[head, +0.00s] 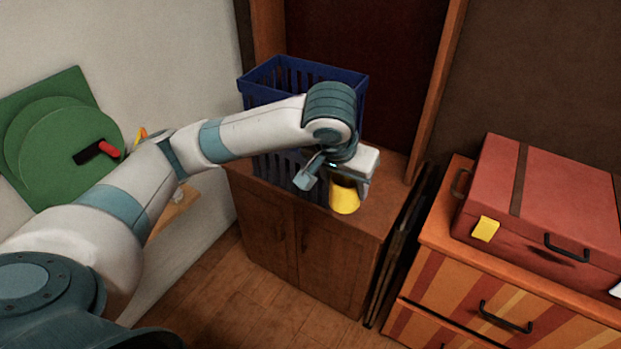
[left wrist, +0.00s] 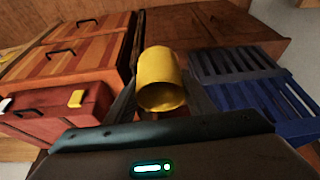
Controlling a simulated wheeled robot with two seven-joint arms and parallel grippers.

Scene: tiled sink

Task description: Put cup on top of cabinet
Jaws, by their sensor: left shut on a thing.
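A yellow cup (head: 345,198) is held in my left gripper (head: 346,180), whose jaws are shut on it. In the head view the cup shows over the front part of the brown wooden cabinet's top (head: 386,204), in front of the blue basket. I cannot tell whether it touches the top or hangs just above it. The left wrist view shows the cup (left wrist: 160,80) between the fingers, its open mouth towards the camera, with the cabinet (left wrist: 215,24) beyond. My right gripper is not in view.
A blue slatted basket (head: 300,80) stands on the cabinet, partly hidden by my arm. To the right, a red suitcase (head: 545,200) lies on a striped drawer chest (head: 500,300). Dark flat panels (head: 400,250) stand between chest and cabinet. A strip of cabinet top right of the basket is clear.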

